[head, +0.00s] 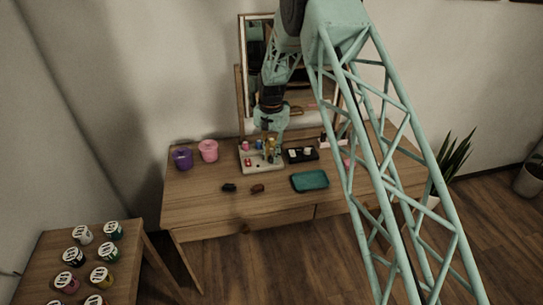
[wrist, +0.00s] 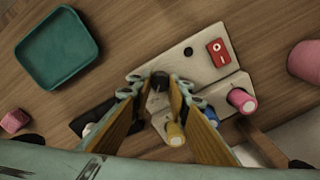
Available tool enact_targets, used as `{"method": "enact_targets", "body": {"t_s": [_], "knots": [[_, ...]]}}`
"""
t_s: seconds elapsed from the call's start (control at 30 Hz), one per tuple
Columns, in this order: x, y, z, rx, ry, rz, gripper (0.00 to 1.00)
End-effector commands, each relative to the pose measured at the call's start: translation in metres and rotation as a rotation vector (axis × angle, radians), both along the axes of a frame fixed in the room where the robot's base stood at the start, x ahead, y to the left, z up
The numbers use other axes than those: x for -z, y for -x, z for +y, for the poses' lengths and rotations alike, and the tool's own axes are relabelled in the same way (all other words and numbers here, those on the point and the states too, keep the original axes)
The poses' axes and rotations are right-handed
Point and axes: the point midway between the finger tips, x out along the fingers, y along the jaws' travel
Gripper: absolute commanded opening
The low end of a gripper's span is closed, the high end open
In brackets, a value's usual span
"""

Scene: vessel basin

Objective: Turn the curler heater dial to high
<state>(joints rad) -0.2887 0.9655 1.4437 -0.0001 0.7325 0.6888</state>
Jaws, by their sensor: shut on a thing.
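The curler heater (head: 262,169) is a beige box on the wooden dressing table, below the mirror. In the wrist view its pale top (wrist: 203,72) carries a red switch (wrist: 217,52), a small black round part (wrist: 188,51) and pink (wrist: 242,100), blue and yellow (wrist: 175,134) curlers. My gripper (wrist: 159,80) points down over the heater, its fingertips closed around a dark round knob (wrist: 159,84), which looks like the dial. The fingers hide most of the knob, and I cannot read its setting. In the head view my gripper (head: 269,138) is above the heater.
A teal tray (head: 310,181) and two small dark items lie in front of the heater. A black tray (head: 301,156) stands at its right, purple (head: 183,158) and pink (head: 208,150) cups at its left. The mirror (head: 241,100) rises behind. The table's front left is clear.

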Motion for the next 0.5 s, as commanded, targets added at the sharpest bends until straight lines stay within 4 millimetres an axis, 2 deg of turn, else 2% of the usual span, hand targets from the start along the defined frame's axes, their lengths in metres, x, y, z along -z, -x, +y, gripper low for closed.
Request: {"method": "enact_targets", "body": {"t_s": [0.17, 0.2, 0.3, 0.5], "knots": [[-0.0005, -0.0005, 0.0001, 0.0, -0.001, -0.001, 0.06], [-0.0005, -0.0005, 0.0001, -0.001, -0.001, -0.001, 0.19], [-0.0005, -0.0004, 0.0002, -0.001, -0.001, -0.001, 0.28], [-0.0002, -0.0002, 0.0, -0.001, 0.0, 0.0, 0.3]]}}
